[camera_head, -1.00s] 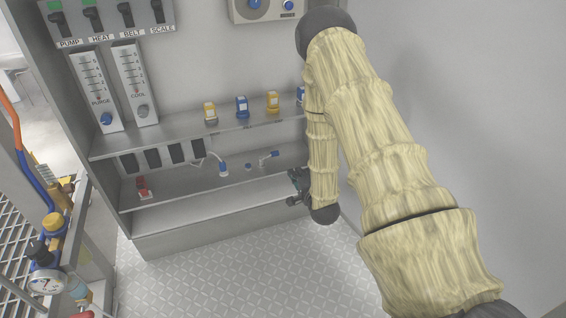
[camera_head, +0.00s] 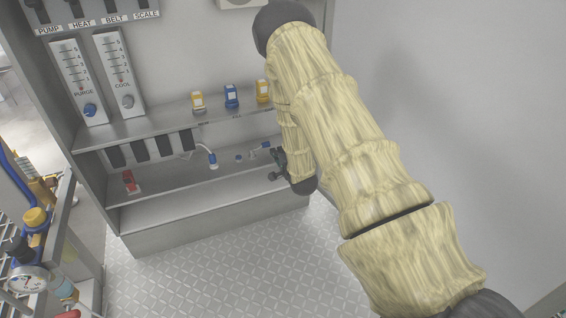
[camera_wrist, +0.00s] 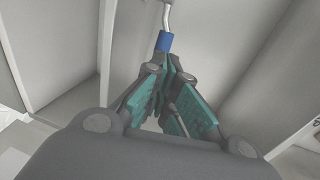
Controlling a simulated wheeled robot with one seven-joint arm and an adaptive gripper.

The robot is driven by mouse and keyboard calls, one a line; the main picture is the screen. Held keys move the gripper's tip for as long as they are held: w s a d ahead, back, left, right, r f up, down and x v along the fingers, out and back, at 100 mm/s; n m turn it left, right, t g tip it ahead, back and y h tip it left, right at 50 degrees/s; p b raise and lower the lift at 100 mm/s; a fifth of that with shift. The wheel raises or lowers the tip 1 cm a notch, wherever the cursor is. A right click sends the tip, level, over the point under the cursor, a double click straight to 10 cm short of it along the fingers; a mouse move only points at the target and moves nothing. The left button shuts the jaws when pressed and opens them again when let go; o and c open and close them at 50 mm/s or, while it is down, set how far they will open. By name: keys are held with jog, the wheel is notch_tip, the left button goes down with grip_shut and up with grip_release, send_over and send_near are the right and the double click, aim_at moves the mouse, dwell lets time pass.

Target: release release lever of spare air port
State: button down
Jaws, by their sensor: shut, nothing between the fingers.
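A bent silver lever with a blue end (camera_head: 264,147) sits on the lower shelf at the right. My gripper (camera_head: 277,164) is just to its right and in front of it, partly hidden by my arm. In the wrist view my gripper (camera_wrist: 170,75) has its teal-padded fingers together and empty. A blue grip (camera_wrist: 165,42) on a bent silver rod shows just beyond the fingertips; I cannot tell whether they touch. A small blue knob (camera_head: 238,157) and another blue-ended bent fitting (camera_head: 212,160) are to the left. No label naming the spare air port is readable.
A red-based fitting (camera_head: 130,182) is at the shelf's left. Yellow and blue labelled units (camera_head: 231,96) stand on the upper shelf (camera_head: 150,129). A cart with a gauge (camera_head: 27,280) is at the lower left. The patterned floor (camera_head: 215,255) in front is clear.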

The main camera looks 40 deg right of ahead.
aim_at(271, 144)
jog(key=b+x, duration=0.1)
jog(key=x, duration=0.2)
jog(key=shift+w+f+b, duration=0.15)
jog(key=shift+w+b, duration=0.1)
jog(key=shift+b, duration=0.05)
jog(key=shift+w+d, duration=0.15)
jog(key=shift+w, duration=0.35)
jog(key=shift+w+d+y+p, duration=0.1)
jog(key=shift+y+p, duration=0.2)
jog(key=shift+d+n, duration=0.1)
jog(key=shift+n, duration=0.2)
